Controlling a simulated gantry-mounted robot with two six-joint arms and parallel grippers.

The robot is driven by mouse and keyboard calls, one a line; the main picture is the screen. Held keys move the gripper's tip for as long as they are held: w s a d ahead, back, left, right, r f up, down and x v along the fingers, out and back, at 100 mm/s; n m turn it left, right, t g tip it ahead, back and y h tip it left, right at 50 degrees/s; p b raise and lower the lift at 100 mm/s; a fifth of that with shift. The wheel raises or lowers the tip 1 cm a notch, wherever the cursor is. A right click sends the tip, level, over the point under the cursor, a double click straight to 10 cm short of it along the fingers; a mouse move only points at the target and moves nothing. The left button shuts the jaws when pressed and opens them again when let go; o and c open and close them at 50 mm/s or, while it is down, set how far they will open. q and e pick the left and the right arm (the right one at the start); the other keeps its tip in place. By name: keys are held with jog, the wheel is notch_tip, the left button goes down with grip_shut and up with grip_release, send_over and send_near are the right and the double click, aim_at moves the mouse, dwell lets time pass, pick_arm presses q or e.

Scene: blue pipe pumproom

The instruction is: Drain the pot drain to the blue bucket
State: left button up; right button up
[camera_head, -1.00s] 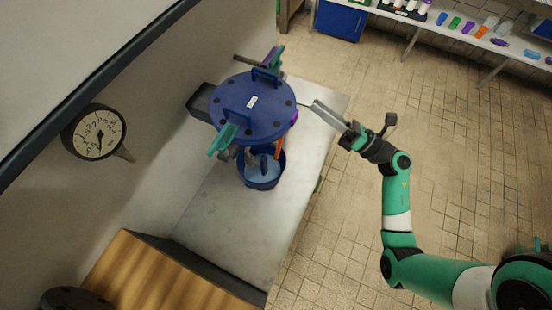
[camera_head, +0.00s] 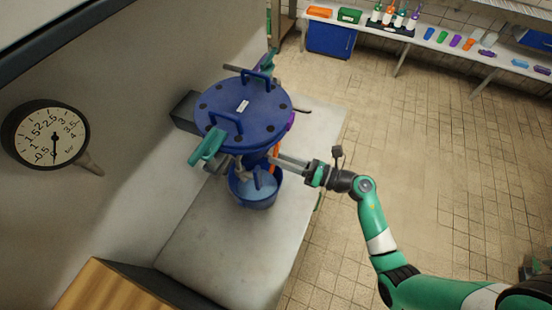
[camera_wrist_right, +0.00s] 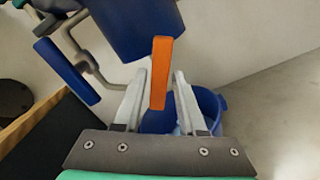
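The blue pot (camera_head: 243,110) with its bolted lid stands on the pale bench. The blue bucket (camera_head: 262,198) sits at its base, with pale blue inside that looks like liquid; it also shows in the wrist view (camera_wrist_right: 211,105). An orange handle (camera_head: 276,153) hangs at the pot's lower side, above the bucket. My right gripper (camera_head: 278,161) reaches in from the right at that handle. In the wrist view the orange handle (camera_wrist_right: 160,75) lies between the open fingers, with gaps visible on both sides. My left gripper is out of view.
Teal handles (camera_head: 207,147) and a purple one (camera_head: 291,121) stick out from the pot. A grey pipe with a blue lever (camera_wrist_right: 66,71) is left of the fingers. A gauge (camera_head: 46,135) is on the left wall. The bench front (camera_head: 225,250) is clear.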

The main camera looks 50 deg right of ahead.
jog(key=shift+x, duration=0.8)
jog(key=shift+c, duration=0.2)
grip_shut()
